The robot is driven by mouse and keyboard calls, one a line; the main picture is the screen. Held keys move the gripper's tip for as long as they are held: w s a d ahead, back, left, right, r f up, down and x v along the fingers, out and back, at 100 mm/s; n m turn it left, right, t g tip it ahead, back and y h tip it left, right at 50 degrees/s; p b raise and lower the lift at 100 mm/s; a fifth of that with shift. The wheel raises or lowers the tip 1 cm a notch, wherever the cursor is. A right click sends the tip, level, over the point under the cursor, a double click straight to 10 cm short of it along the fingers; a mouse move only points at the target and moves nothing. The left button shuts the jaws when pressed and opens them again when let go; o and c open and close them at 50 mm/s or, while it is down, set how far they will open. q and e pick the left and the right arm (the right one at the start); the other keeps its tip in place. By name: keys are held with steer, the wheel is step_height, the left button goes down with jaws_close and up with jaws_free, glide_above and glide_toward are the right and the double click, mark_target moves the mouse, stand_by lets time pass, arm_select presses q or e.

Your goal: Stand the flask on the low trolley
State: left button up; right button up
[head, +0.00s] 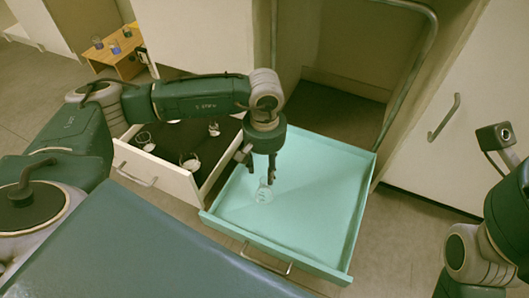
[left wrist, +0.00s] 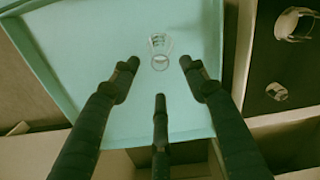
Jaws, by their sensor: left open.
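The flask (head: 264,193) is clear glass and stands upright on the pale turquoise top of the low trolley (head: 325,190), toward its left side. My left gripper (head: 262,182) points down just above and behind the flask, with its fingers apart. In the left wrist view, the flask (left wrist: 159,47) shows beyond the three spread fingers (left wrist: 153,82), with nothing held between them. The trolley top (left wrist: 95,55) fills much of that view. My right arm shows at the right edge of the head view, but its fingers are not seen.
An open drawer (head: 157,184) left of the trolley holds several glass vessels on a dark base. The trolley has a raised rim and a metal handle frame (head: 430,60). A small wooden stand (head: 105,54) with bottles is at the back left. The trolley's right half is clear.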

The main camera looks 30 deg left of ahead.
arm_select(q)
steer(key=shift+r+p, duration=0.6)
steer(key=shift+r, duration=1.35)
